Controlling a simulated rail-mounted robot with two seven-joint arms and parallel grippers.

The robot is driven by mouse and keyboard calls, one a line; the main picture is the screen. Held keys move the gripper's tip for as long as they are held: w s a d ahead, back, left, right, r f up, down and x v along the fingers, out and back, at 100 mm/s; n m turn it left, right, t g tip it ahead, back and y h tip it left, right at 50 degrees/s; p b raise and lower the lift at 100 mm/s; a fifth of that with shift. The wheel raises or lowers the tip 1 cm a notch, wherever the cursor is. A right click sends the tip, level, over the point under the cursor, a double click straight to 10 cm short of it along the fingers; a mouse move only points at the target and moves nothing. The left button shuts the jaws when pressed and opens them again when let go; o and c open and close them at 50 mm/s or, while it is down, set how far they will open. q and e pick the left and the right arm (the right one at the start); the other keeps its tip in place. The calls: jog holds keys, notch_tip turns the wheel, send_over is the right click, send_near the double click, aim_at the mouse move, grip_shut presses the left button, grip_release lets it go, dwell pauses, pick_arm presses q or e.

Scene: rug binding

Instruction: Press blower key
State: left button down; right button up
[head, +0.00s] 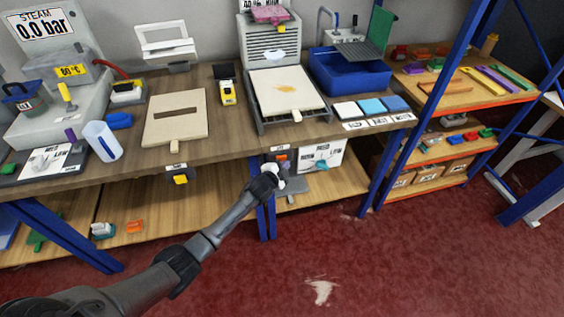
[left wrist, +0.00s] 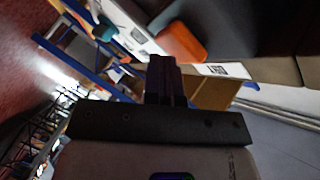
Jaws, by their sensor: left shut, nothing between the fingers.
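A small switch box with an orange key (head: 282,157) hangs at the bench's front edge, below the tray station; I take this as the blower key. An orange key (left wrist: 181,43) also shows large in the left wrist view, just beyond and right of the fingertips. My left gripper (head: 284,170) is close to the switch box in the head view. In the left wrist view its dark fingers (left wrist: 163,68) are shut together and empty. I cannot tell whether they touch the key. My right gripper is not in view.
A grey louvred unit (head: 270,43) stands behind a pale board (head: 285,88) on the bench. Another switch box with a yellow key (head: 180,180) hangs further left. A blue bench leg (head: 266,215) stands close to my left arm. The red floor in front is open.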

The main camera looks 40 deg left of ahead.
pick_arm(q)
jog(key=shift+s+d, duration=0.1)
jog(key=shift+s+d+p, duration=0.4)
jog(key=shift+d+p, duration=0.1)
jog(key=shift+d, duration=0.1)
jog(key=shift+r, duration=0.1)
jog(key=shift+s+d+p, duration=0.55)
jog(key=shift+s+d, duration=0.2)
jog(key=shift+d, duration=0.3)
jog(key=shift+s+d+p, duration=0.55)
jog(key=shift+s+d, duration=0.15)
jog(key=shift+d, duration=0.3)
